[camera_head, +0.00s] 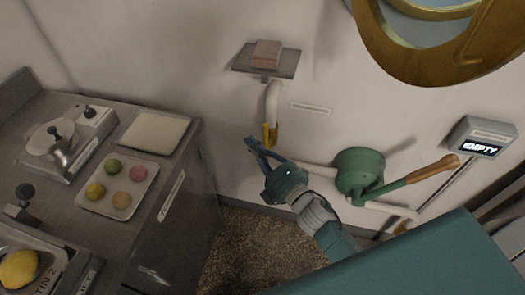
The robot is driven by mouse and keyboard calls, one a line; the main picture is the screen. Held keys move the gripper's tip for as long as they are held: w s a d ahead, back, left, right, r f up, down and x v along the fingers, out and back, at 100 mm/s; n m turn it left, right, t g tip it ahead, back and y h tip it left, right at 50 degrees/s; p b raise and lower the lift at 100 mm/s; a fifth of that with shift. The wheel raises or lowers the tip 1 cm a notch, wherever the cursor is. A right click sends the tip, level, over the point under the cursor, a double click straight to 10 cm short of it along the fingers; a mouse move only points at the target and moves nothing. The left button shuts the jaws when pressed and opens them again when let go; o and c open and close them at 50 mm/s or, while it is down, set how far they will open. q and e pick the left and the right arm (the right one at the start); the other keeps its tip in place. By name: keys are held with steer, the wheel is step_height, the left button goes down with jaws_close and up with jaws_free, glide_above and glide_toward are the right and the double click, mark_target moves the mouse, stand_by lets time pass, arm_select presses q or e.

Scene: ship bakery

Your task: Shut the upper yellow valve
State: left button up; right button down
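The upper yellow valve (267,133) is a small yellow handle at the lower end of a white pipe below a small wall shelf. My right gripper (259,146) is just below and to the left of it, its blue-grey fingers pointing up at it. The fingers look spread, with nothing seen between them. I cannot tell whether a fingertip touches the handle. A second yellow valve (401,226) shows small at the lower right, on the pipe past the green pump. My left gripper is not in view.
A green pump (360,171) with a wooden-handled lever (432,177) stands out from the wall to the right. A display (481,146) reads "EMPTY". The shelf (248,66) holds a pinkish block (267,53). A steel counter (199,136) with a tray of coloured balls is at left.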

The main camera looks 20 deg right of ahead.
mark_target(267, 135)
steer(key=d, duration=0.1)
steer(key=w+d+p, duration=0.1)
steer(key=shift+w+d+p, duration=0.25)
steer(key=shift+d+p, duration=0.1)
steer(key=shift+d, duration=0.05)
stand_by(0.3)
